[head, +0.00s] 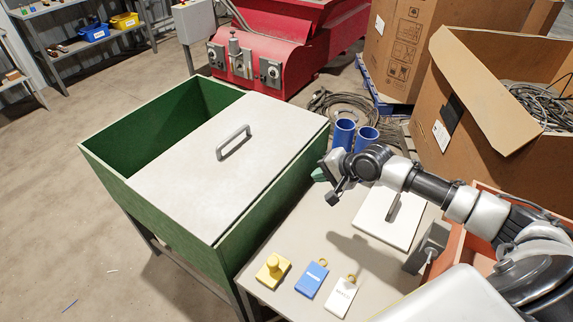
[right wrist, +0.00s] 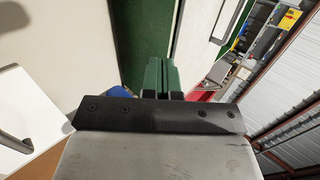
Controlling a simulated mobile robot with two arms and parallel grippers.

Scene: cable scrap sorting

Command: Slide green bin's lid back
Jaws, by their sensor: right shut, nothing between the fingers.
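The green bin (head: 105,170) stands at the left of the head view. Its pale flat lid (head: 185,175) covers the right and near part, leaving the far left part open and dark inside. The lid's grey bar handle (head: 233,142) stands up near its middle. My right gripper (head: 319,174) has green fingers, shut and empty, just right of the bin's right side. In the right wrist view the fingers (right wrist: 160,76) point toward the bin's green side wall (right wrist: 143,40), with the lid (right wrist: 203,35) beyond it. Contact with the bin cannot be told. My left gripper is not in view.
Cardboard boxes (head: 400,45) and a red machine (head: 290,45) stand behind.

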